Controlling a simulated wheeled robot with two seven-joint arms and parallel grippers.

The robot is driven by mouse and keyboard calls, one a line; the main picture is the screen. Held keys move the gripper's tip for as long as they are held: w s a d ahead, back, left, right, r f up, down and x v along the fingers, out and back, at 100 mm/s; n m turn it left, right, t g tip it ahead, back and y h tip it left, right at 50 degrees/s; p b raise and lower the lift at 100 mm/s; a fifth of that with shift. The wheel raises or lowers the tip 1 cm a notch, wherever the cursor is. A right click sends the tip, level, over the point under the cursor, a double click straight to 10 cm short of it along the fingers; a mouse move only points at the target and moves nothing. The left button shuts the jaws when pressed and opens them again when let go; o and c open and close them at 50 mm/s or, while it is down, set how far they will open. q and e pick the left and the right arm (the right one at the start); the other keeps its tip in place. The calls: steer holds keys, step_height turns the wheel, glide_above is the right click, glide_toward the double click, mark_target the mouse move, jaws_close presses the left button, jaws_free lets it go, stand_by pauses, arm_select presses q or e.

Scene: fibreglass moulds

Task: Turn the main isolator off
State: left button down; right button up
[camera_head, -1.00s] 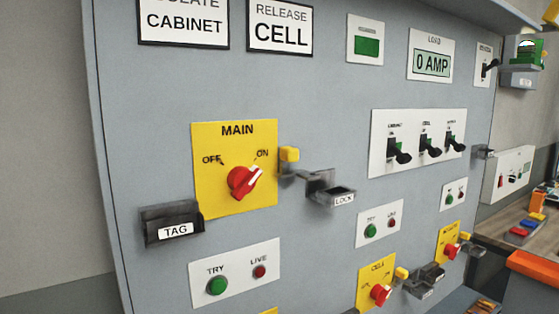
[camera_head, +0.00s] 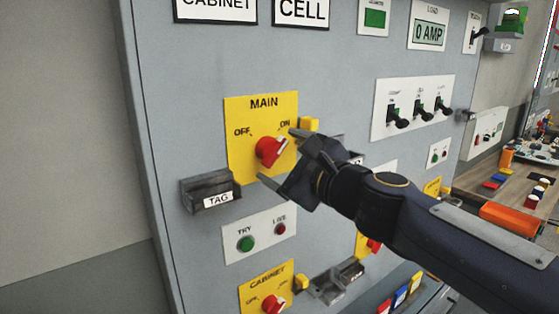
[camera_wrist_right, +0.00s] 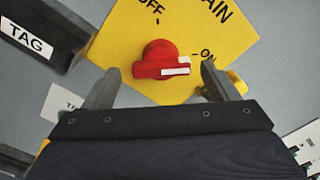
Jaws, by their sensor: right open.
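The main isolator is a red rotary knob (camera_head: 270,151) on a yellow plate (camera_head: 237,160) marked MAIN, OFF and ON. Its white pointer mark is turned to the ON side. My right gripper (camera_head: 277,156) is open in front of the plate, its fingers on either side of the knob in the head view. In the right wrist view the knob (camera_wrist_right: 160,62) lies just beyond and between the open fingertips (camera_wrist_right: 160,88), with a gap on each side. The white mark points towards ON. I cannot see the fingers touching it. My left gripper is not in view.
A grey TAG holder (camera_head: 208,192) sticks out left below the plate. A yellow hasp (camera_head: 309,125) is at its right, with the LOCK holder mostly hidden behind my gripper. TRY and LIVE buttons (camera_head: 258,235) and a CABINET switch (camera_head: 272,302) sit below.

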steer(key=shift+x, duration=0.8)
steer(key=c, duration=1)
